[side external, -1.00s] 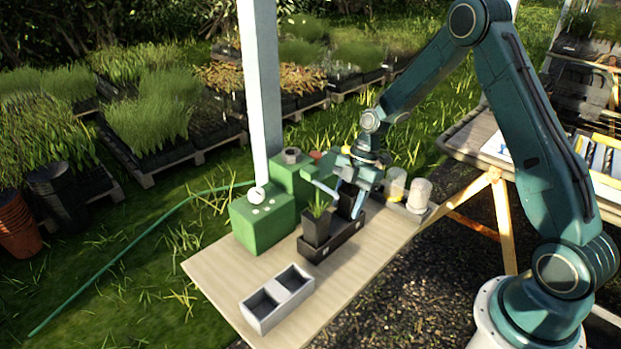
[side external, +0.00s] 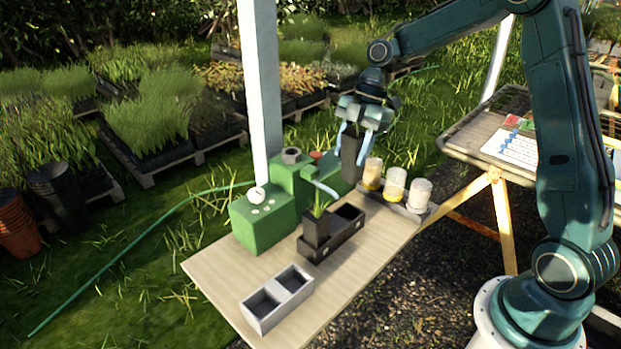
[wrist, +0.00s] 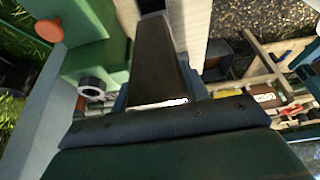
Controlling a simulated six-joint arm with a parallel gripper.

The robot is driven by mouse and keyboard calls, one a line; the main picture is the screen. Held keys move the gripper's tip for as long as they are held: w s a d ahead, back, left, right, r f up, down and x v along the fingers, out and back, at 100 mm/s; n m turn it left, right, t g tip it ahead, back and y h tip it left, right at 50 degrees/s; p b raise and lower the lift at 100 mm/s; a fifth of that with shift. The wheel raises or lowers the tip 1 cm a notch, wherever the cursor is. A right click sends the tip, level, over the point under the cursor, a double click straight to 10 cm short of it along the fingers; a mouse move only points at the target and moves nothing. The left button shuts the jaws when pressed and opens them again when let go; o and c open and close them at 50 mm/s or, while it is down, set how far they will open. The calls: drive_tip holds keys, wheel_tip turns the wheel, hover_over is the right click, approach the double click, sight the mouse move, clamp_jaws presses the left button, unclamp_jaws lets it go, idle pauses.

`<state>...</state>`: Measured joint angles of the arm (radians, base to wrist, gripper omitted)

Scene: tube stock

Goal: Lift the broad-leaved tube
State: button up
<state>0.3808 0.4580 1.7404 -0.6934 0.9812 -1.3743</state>
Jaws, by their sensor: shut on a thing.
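My gripper (side external: 352,137) is shut on a dark tube (side external: 351,161) and holds it upright, raised above the table. The held tube also shows in the wrist view (wrist: 158,55). Its top and any leaves are hidden by my gripper, so I cannot see the leaf shape. A second dark tube (side external: 316,230) with narrow, upright green leaves stands in the left compartment of the black rack (side external: 332,247). The rack's right compartment is empty.
A grey two-cell holder (side external: 277,311) stands empty at the table's front. Green blocks (side external: 262,226) stand at the left and behind the rack. A tray with several pale jars (side external: 395,184) is at the right. The table front (side external: 215,270) has bare room.

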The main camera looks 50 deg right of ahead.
sight(352, 135)
drive_tip(key=shift+r, duration=2.5)
